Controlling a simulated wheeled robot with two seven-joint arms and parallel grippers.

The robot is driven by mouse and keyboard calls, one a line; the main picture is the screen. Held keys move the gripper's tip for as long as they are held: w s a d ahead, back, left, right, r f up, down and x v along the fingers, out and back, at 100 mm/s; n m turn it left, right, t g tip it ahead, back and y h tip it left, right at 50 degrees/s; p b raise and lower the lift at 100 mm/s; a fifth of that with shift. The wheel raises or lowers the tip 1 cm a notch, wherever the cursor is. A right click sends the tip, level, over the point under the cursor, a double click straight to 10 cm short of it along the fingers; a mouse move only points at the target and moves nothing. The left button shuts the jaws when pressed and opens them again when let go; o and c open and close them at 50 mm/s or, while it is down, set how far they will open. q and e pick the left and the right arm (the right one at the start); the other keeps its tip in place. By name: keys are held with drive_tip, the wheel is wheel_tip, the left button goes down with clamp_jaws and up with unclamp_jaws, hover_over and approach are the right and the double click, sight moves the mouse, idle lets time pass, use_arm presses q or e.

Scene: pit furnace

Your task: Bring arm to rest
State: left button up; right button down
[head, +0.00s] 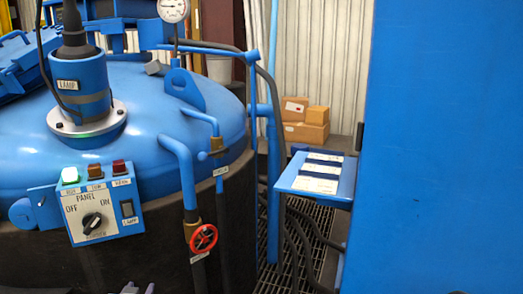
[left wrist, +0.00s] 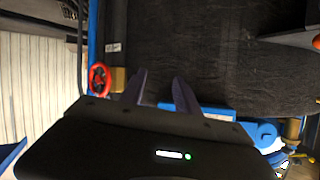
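My left gripper (head: 138,288) shows only as two small fingertips at the bottom edge of the head view, in front of the dark furnace wall and below the control panel. In the left wrist view the two fingers of this gripper (left wrist: 160,76) stand apart with nothing between them. The rest of the left arm is hidden in the head view. I cannot make out my right gripper in either view.
The blue furnace lid (head: 135,150) carries a lamp fitting (head: 78,85). A control panel (head: 95,208) and red valve wheel (head: 203,239) are close to the left gripper; the wheel also shows in the wrist view (left wrist: 100,79). A blue cabinet (head: 445,150) fills the right.

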use_arm(q)
drive_tip(key=s+d+f+n+g+h, duration=0.1)
drive_tip(key=s+d+f+g+h, duration=0.1)
drive_tip(key=s+d+f, duration=0.4)
drive_tip(key=s+d+f+g+h, duration=0.1)
drive_tip(key=s+d+f+g, duration=0.1)
drive_tip(key=d+f, duration=0.45)
drive_tip(key=s+d+f+n+g+h, duration=0.15)
drive_tip(key=s+d+f, duration=0.25)
drive_tip(key=f, duration=0.5)
drive_tip(key=s+d+f+m+g+h, duration=0.1)
drive_tip(key=s+d+f+g, duration=0.3)
drive_tip(key=s, duration=0.5)
drive_tip(key=s+d+f+m+g+h, duration=0.1)
drive_tip(key=s+d+f+g+h, duration=0.15)
drive_tip(key=s+d+f, duration=0.45)
wheel_tip(320, 180, up, 16)
drive_tip(key=s+p, duration=0.1)
drive_tip(key=p, duration=1.4)
drive_tip(key=shift+s+y, duration=0.3)
drive_tip(key=shift+s, duration=0.05)
drive_tip(key=shift+a+n, duration=0.1)
drive_tip(key=shift+n, duration=0.15)
